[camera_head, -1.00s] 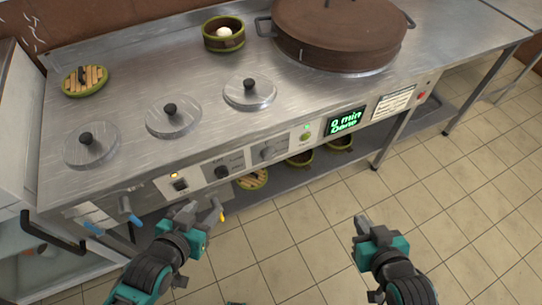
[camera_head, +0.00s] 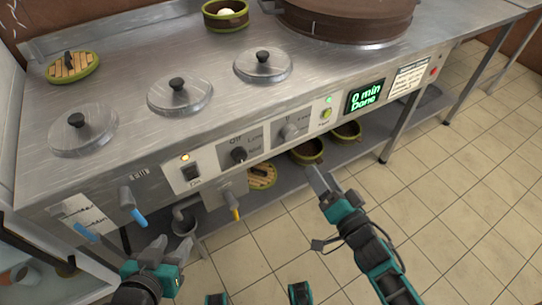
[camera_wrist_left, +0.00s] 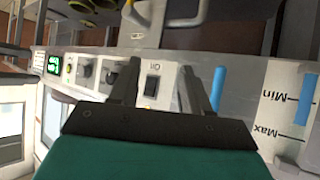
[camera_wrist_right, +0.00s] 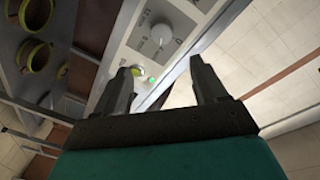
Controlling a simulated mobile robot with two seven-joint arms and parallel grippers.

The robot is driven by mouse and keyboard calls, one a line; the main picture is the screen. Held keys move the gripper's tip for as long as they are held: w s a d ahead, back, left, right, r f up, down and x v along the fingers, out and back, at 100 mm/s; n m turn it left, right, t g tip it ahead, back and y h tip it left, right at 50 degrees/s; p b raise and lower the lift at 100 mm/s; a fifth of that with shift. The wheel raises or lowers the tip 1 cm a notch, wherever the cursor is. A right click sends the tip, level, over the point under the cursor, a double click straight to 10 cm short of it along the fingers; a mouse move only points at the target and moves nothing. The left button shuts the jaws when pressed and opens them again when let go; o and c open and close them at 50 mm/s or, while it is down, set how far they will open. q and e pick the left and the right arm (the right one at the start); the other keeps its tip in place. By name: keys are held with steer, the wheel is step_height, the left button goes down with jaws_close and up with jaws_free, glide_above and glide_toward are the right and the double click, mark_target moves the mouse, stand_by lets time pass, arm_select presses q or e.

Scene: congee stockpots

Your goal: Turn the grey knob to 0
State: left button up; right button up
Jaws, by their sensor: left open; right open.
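The grey knob (camera_head: 290,131) is on the front panel of the steel counter, between a black knob (camera_head: 239,155) and a green button (camera_head: 326,114). In the right wrist view the grey knob (camera_wrist_right: 161,34) shows on the panel beyond my fingertips. My right gripper (camera_head: 322,188) is open and empty, in front of and below the panel, apart from the knob. It also shows in the right wrist view (camera_wrist_right: 163,80). My left gripper (camera_head: 165,248) is open and empty, low in front of the counter's left part. The knob's exact pointer setting is too small to tell.
A green display (camera_head: 365,96) reads 0 min Done. Lidded wells (camera_head: 180,95) and a large brown steamer (camera_head: 345,20) are on top. The tiled floor in front is clear.

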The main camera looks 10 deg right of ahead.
steer(key=b, duration=0.3)
glide_toward(291, 137)
steer(key=x, duration=0.7)
steer(key=shift+w, duration=0.3)
arm_select(q)
steer(key=shift+w+d+f, duration=0.35)
steer(key=shift+d+f, duration=0.15)
steer(key=shift+f, duration=0.1)
arm_select(e)
steer(key=shift+w+a, duration=0.1)
steer(key=shift+w, duration=0.1)
steer(key=shift+r, duration=0.1)
arm_select(q)
steer(key=shift+a+f, duration=0.1)
steer(key=shift+f, duration=0.15)
arm_select(e)
steer(key=c, duration=1)
